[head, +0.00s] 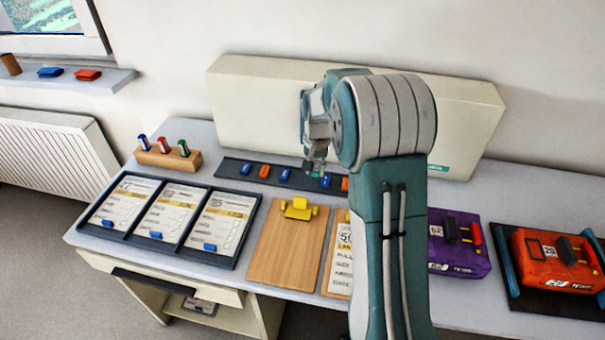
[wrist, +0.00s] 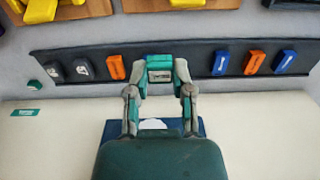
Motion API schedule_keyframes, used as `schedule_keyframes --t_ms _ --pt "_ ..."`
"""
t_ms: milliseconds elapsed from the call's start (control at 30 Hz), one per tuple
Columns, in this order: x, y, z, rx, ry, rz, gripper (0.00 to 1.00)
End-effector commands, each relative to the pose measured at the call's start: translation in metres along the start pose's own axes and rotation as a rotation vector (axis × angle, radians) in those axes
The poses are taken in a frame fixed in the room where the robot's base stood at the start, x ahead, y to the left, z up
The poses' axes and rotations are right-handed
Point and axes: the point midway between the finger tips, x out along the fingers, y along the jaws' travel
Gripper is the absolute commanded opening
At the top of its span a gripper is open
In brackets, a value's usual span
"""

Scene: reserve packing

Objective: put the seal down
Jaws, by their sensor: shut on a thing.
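My gripper (wrist: 160,78) is shut on a small teal seal (wrist: 160,70) with a pale label, held between the two fingertips. In the wrist view the seal overlaps the dark strip (wrist: 195,66), in the gap between an orange seal (wrist: 115,67) and a blue seal (wrist: 221,63). I cannot tell whether it touches the strip. In the head view my gripper (head: 315,166) points down over the strip (head: 228,166). A blue seal (head: 325,180) stands just right of the fingertips there; the held seal is hard to make out.
A wooden clipboard (head: 285,250) with a yellow clip lies in front. A dark tray (head: 188,180) of cards is to the left. A purple case (head: 455,262) and an orange case (head: 540,275) are to the right. A long cream box (head: 245,100) stands behind the strip.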

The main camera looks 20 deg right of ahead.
Motion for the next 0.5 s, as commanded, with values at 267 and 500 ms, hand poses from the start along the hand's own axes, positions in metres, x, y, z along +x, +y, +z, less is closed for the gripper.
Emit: schedule_keyframes --t_ms 267,500 --pt "0.028 -0.026 -0.044 0.0 -0.001 0.001 0.14" --pt "0.064 -0.041 -0.069 0.0 0.0 0.001 0.14"
